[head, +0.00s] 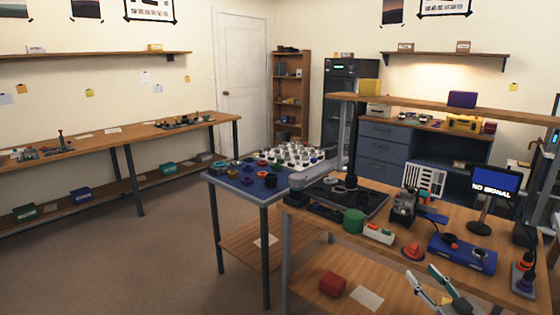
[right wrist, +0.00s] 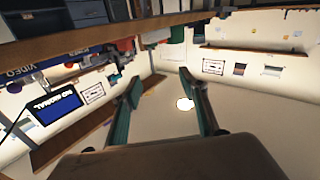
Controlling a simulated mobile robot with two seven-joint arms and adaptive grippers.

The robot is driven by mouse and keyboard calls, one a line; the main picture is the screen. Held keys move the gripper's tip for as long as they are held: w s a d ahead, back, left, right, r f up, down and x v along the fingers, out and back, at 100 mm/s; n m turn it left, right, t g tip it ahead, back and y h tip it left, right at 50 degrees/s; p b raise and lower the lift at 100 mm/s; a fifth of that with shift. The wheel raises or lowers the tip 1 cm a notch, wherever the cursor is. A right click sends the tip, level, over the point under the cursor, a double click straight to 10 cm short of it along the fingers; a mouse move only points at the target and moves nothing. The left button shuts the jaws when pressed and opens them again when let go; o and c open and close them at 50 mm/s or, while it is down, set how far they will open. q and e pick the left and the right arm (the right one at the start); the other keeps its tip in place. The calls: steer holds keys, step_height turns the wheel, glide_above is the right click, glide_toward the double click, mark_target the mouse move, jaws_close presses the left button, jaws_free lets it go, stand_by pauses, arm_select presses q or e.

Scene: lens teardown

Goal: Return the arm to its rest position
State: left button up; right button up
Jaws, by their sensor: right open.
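My right gripper (head: 427,279) shows at the bottom right of the head view, low in front of the wooden workbench (head: 325,272). Its two fingers are spread apart, with nothing visible between them. In the right wrist view the same gripper (right wrist: 160,83) shows both teal-edged fingers well apart, with only wall and ceiling between them. Most of the right arm is outside the head view. My left gripper is in neither view.
The bench bears a black mat (head: 372,199), a green cylinder (head: 353,221), a blue tray (head: 455,255) and a monitor (head: 494,181). A red box (head: 333,284) lies on its lower shelf. A blue-topped side table (head: 231,181) adjoins it. Open floor (head: 150,265) lies left.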

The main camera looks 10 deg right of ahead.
steer(key=s+a+f+n+g+y, duration=0.1)
steer(key=s+a+f+n+g, duration=0.2)
steer(key=s+a+f, duration=0.45)
steer(key=s+a+f+n+g, duration=0.2)
steer(key=s+a+f+g, duration=0.15)
steer(key=s+f, duration=0.6)
steer(key=s+a+f+n+g+y, duration=0.1)
steer(key=s+a+f+n+g, duration=0.15)
steer(key=s+a+f, duration=0.65)
steer(key=s+a+r+m+t, duration=0.1)
steer(key=a+r+m, duration=0.2)
steer(key=a, duration=0.6)
steer(key=shift+m, duration=0.95)
steer(key=shift+r, duration=0.1)
